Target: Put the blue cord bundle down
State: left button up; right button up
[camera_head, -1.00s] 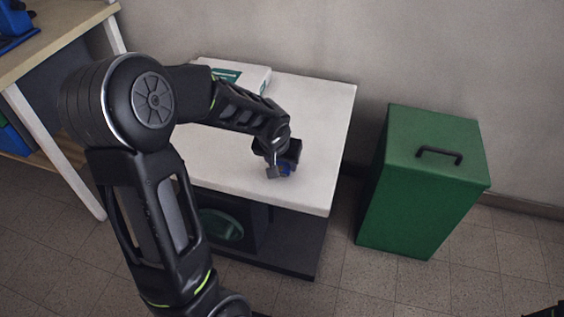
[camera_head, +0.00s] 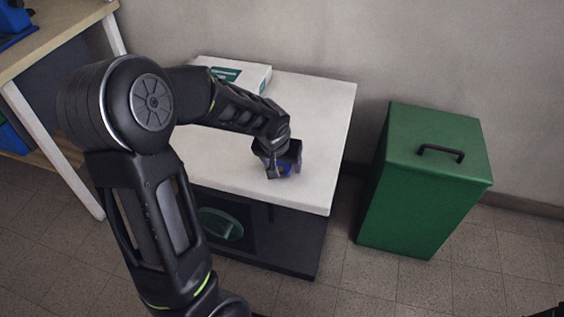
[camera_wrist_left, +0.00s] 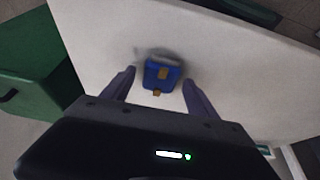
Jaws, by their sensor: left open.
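The blue cord bundle (camera_wrist_left: 161,75) lies on the white tabletop (camera_wrist_left: 230,60), with small orange-yellow parts on it. In the left wrist view it sits between the two spread fingers of my left gripper (camera_wrist_left: 160,88), with gaps on both sides. In the head view my left gripper (camera_head: 280,172) points down at the white tabletop (camera_head: 325,115), near its front right corner. Only a bit of the blue bundle (camera_head: 284,169) shows there, the rest hidden by the gripper. My right gripper is not clearly seen; only a dark piece shows at the lower right corner.
A white box with a green label (camera_head: 240,75) lies at the back of the table. A green lidded bin (camera_head: 425,185) with a black handle stands on the floor to the right. A wooden shelf unit (camera_head: 60,35) stands at the left. The tabletop's right side is clear.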

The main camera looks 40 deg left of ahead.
pick_arm(q)
jog(key=shift+r, duration=0.1)
jog(key=shift+r+p, duration=0.2)
jog(key=shift+p, duration=0.1)
jog(key=p+v, duration=0.3)
jog(key=v, duration=0.9)
jog(key=shift+r+p, duration=0.25)
jog(key=shift+p, duration=0.05)
jog(key=shift+d, duration=0.15)
